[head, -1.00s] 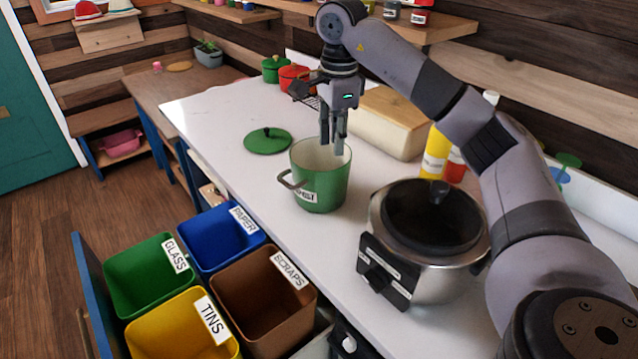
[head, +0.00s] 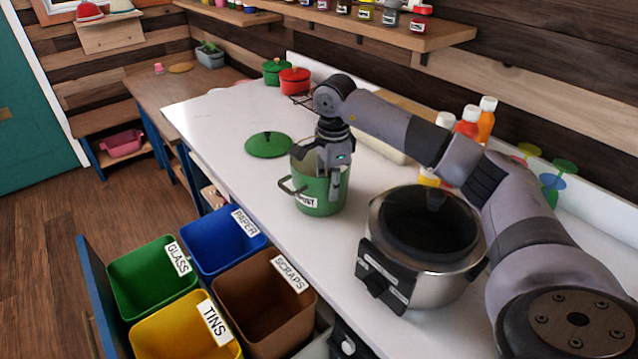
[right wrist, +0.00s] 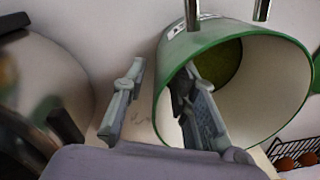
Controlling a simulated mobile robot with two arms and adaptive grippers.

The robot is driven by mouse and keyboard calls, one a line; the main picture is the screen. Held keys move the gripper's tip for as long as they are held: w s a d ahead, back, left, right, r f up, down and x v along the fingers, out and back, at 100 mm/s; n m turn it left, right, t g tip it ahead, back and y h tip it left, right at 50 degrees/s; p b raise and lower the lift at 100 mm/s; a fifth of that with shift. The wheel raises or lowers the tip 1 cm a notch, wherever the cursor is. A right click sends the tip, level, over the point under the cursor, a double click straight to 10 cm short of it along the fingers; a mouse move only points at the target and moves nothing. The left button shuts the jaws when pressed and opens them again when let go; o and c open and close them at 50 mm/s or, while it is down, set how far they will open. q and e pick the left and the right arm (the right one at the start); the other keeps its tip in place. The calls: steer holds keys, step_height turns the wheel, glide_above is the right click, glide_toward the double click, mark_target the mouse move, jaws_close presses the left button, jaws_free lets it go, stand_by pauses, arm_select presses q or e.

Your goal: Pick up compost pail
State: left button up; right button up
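The compost pail (head: 312,203) is a green pot with a pale inside and a partly visible white label, standing upright on the white counter. Its green lid (head: 269,144) lies on the counter behind it. My right gripper (head: 332,180) points down at the pail's right side. In the right wrist view, the gripper (right wrist: 161,78) is open, with one finger inside the mouth of the pail (right wrist: 258,95) and the other outside. The wall stands between them, with a gap on the outer side. My left gripper is not in view.
A steel cooker (head: 430,262) stands close to the right of the pail. Behind are a cream box (head: 385,147), bottles (head: 487,120) and a red pot (head: 295,80). An open drawer in front holds several bins, including a brown one (head: 262,300). The counter left of the pail is clear.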

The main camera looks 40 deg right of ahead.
steer(key=shift+c, duration=0.5)
jaws_close()
steer(key=shift+r, duration=0.1)
stand_by(0.4)
